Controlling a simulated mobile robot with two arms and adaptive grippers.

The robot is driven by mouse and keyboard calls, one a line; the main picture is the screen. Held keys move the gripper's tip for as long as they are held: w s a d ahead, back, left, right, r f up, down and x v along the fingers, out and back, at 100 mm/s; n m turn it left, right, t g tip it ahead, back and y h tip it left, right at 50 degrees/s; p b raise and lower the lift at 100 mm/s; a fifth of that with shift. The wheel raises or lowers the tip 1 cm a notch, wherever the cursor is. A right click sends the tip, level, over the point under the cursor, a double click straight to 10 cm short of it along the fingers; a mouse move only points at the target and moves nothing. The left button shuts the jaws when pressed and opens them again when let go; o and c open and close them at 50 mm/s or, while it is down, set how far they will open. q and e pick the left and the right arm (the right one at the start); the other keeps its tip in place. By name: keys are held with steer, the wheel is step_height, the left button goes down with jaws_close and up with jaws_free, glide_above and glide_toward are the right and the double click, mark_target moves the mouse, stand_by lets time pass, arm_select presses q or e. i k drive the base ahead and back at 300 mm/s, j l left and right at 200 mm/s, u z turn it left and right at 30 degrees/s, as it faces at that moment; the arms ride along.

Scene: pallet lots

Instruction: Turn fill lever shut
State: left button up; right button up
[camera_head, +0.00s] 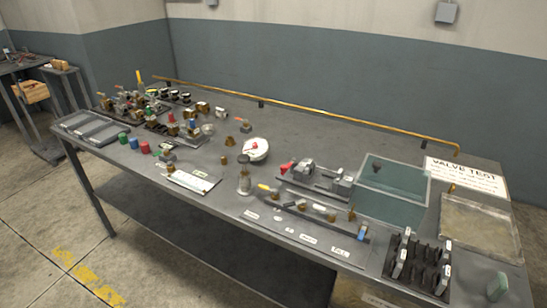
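A valve manifold (312,209) lies along the front of the grey workbench, right of the middle. Small white labels lie in front of it, and the rightmost label (338,250) appears to read FILL. A blue lever (362,231) stands at the manifold's right end, close to that label. A yellow-tipped lever (264,187) is at its left end. The levers are too small to tell clearly whether each is open or shut. Neither of my grippers is in view, and nothing is seen touching the levers.
Behind the manifold are a red-handled clamp fixture (315,178) and a clear water tank (393,190). A round white gauge (255,149) lies left. A black rack (416,265) and an empty tray (480,229) are right. Several valves crowd the far left. The bench's back middle is clear.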

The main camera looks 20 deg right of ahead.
mark_target(365, 224)
steer(key=z, duration=1.35)
